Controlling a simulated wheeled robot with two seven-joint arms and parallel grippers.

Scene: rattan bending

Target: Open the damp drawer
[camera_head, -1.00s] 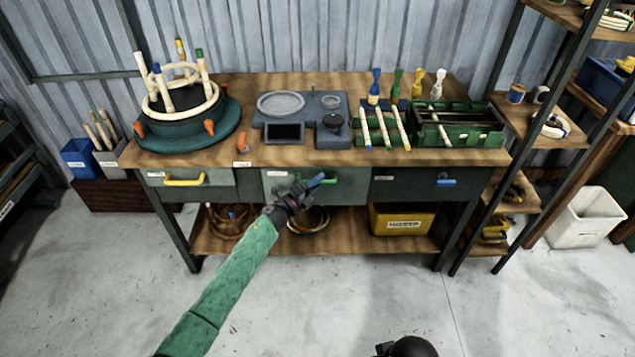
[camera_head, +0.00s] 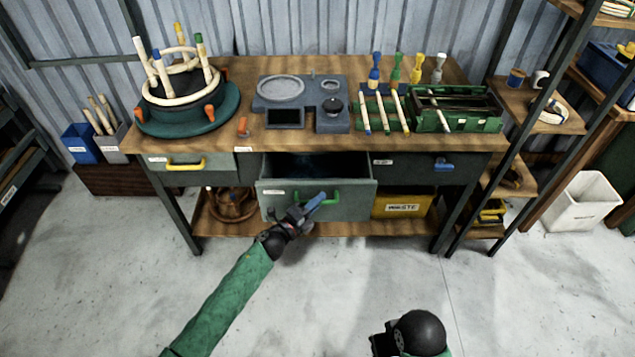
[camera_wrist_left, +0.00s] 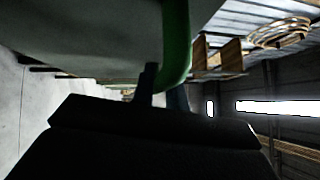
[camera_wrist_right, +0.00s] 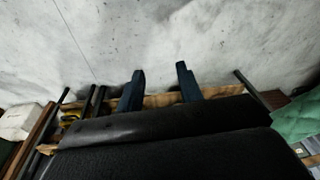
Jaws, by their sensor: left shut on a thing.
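The middle drawer (camera_head: 290,205) of the workbench has a green handle and a small label too small to read. It is pulled out, and its dark inside shows behind the front panel. My left gripper (camera_head: 312,206) is at the drawer front, shut on the green handle (camera_head: 333,197). In the left wrist view the green handle (camera_wrist_left: 177,45) passes between the fingers. My right gripper (camera_wrist_right: 160,85) is open and empty, its two fingers apart over the floor. In the head view the right wrist shows at the bottom, away from the bench.
A drawer with a yellow handle (camera_head: 184,165) and one with a blue handle (camera_head: 444,164) are closed on either side. A yellow waste bin (camera_head: 402,204) stands on the lower shelf. A rack (camera_head: 520,118) stands at the right. The floor (camera_head: 350,285) in front is clear.

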